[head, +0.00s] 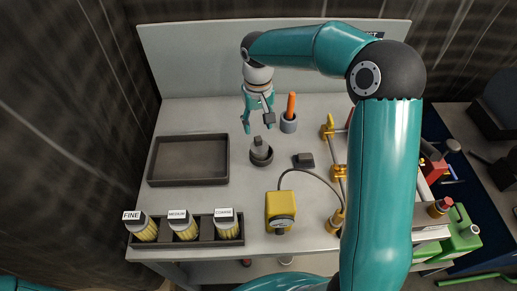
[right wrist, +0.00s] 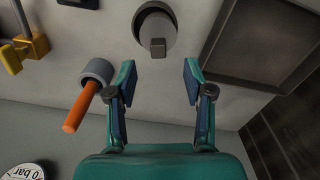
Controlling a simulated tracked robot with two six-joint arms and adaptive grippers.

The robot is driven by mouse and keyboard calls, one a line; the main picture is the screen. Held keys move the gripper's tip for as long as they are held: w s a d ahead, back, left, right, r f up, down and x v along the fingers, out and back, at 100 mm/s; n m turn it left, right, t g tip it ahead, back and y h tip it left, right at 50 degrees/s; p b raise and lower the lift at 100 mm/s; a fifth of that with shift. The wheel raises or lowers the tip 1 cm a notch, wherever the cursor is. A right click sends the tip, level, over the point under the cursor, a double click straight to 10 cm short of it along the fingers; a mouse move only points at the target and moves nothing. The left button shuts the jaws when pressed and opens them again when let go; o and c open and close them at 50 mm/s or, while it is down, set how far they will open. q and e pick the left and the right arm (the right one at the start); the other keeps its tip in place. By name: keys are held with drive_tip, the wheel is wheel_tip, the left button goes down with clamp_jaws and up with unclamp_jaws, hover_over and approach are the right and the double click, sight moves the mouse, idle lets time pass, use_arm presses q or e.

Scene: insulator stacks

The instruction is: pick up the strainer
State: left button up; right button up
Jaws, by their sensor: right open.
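What seems to be the strainer, a grey cylinder with a square knob (head: 260,145), stands upright in a round dark cup (head: 262,160) near the middle of the bench. In the right wrist view the square knob (right wrist: 158,48) shows ahead of the fingers, centred between them. My right gripper (head: 258,124) is open and empty, just behind and above the knob, fingers pointing down; its open fingers also show in the right wrist view (right wrist: 158,83). No contact shows. My left gripper is not in view.
An orange-handled tool (head: 291,104) stands in a grey cup close right of my right gripper. An empty dark tray (head: 151,169) lies left. A rack of labelled jars (head: 205,242), a yellow gauge unit (head: 281,207) and brass fittings (head: 327,132) stand nearby.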

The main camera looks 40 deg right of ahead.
sight(259, 140)
drive_tip(key=shift+s+f+p, duration=0.2)
drive_tip(key=shift+f+p, duration=0.45)
drive_tip(key=shift+f, duration=2.8)
clamp_jaws()
